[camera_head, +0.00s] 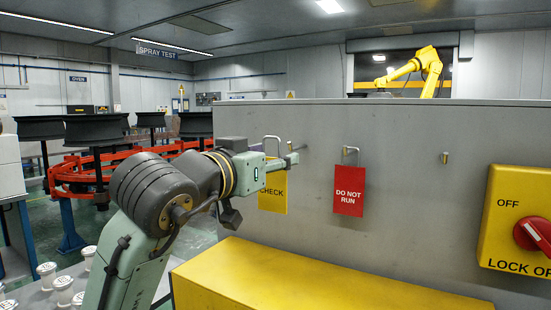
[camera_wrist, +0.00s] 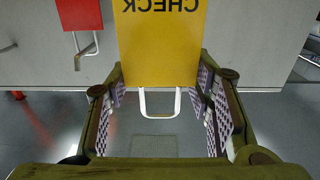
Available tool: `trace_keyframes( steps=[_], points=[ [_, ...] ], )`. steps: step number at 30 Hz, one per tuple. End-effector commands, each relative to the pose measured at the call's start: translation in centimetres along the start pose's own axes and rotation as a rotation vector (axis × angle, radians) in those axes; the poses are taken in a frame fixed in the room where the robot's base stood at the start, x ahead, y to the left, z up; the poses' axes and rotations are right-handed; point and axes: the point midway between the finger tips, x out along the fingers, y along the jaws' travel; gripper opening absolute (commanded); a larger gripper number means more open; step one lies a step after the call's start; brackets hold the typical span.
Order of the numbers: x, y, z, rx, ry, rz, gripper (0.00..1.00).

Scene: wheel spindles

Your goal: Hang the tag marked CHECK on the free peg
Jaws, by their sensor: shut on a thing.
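The yellow CHECK tag (camera_head: 273,196) stands in front of the grey panel, partly hidden by my gripper (camera_head: 288,160). In the wrist view the tag (camera_wrist: 158,50) appears upside down, with its pale wire loop (camera_wrist: 160,103) at its edge. My gripper (camera_wrist: 160,85) is shut on the tag, with one finger at each side. A bare peg (camera_head: 444,157) sticks out of the panel to the right. The red DO NOT RUN tag (camera_head: 348,192) hangs by its loop (camera_head: 350,152) from a peg between the two. A small fitting (camera_head: 307,143) shows just right of my gripper.
The grey panel (camera_head: 400,120) fills the middle and right. A yellow box-like ledge (camera_head: 300,278) lies below the tags. A yellow switch box with a red knob (camera_head: 530,235) is at the right. The panel between the red tag and the bare peg is clear.

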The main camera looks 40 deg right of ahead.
Motion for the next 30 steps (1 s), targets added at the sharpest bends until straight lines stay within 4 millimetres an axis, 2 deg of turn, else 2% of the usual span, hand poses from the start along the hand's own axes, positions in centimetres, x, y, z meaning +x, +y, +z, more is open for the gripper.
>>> trace_keyframes(
  steps=[15,30],
  points=[
    [-2.5,0.0,0.0,0.000,0.001,-0.001,0.22],
    [-3.0,0.0,0.0,0.000,0.000,-0.001,0.22]
  ],
)
